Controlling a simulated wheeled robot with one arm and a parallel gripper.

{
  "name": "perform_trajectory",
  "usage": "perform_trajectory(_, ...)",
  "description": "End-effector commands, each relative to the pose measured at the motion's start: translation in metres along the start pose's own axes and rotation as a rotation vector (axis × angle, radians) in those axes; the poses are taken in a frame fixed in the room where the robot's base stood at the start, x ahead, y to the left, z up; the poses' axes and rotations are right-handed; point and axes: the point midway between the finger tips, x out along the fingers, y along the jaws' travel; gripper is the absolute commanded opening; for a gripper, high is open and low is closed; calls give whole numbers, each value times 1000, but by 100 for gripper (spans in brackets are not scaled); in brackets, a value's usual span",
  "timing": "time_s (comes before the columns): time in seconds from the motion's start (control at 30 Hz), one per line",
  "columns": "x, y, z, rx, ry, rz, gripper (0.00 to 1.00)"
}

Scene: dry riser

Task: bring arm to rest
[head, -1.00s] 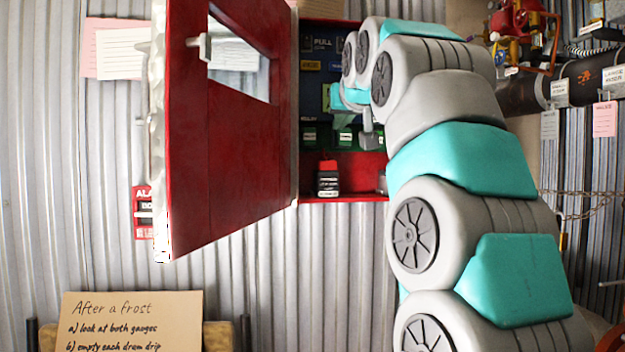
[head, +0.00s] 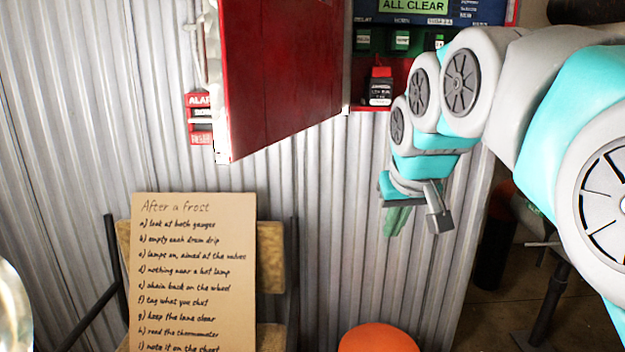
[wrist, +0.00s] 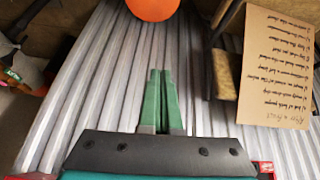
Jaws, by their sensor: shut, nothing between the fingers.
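My gripper (head: 397,217) hangs below my wrist in the head view, pointing down in front of the corrugated wall. Its green fingers are together and hold nothing. The fingers also show in the wrist view (wrist: 162,98), closed side by side. The red cabinet (head: 369,108) is above the gripper, partly hidden by my arm. Its red door (head: 285,75) stands open to the left. A green "ALL CLEAR" display (head: 413,7) shows inside the cabinet.
A cardboard sign (head: 194,270) leans on a chair (head: 270,260) at lower left. An orange round object (head: 378,338) is at the bottom, below the gripper. A red alarm box (head: 200,119) is on the corrugated wall (head: 330,200). Dark pipework stands at right.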

Motion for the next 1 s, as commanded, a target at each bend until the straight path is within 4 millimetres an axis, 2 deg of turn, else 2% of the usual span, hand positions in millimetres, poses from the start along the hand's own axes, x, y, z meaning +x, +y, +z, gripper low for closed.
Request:
perform_trajectory(0.03, 7, -1, 28, 2, -53, -1, 0)
perform_trajectory(0.17, 28, -3, 99, 10, -190, -3, 0)
perform_trajectory(0.3, 43, -6, 178, 26, -334, -7, 0)
perform_trajectory(0.5, 52, -12, 290, 58, -528, -14, 0)
perform_trajectory(0.6, 53, -15, 331, 72, -600, -18, 0)
perform_trajectory(0.7, 52, -17, 358, 82, -647, -20, 0)
perform_trajectory(0.8, 52, -18, 371, 88, -669, -21, 0)
perform_trajectory(1.0, 52, -18, 373, 88, -672, -21, 0)
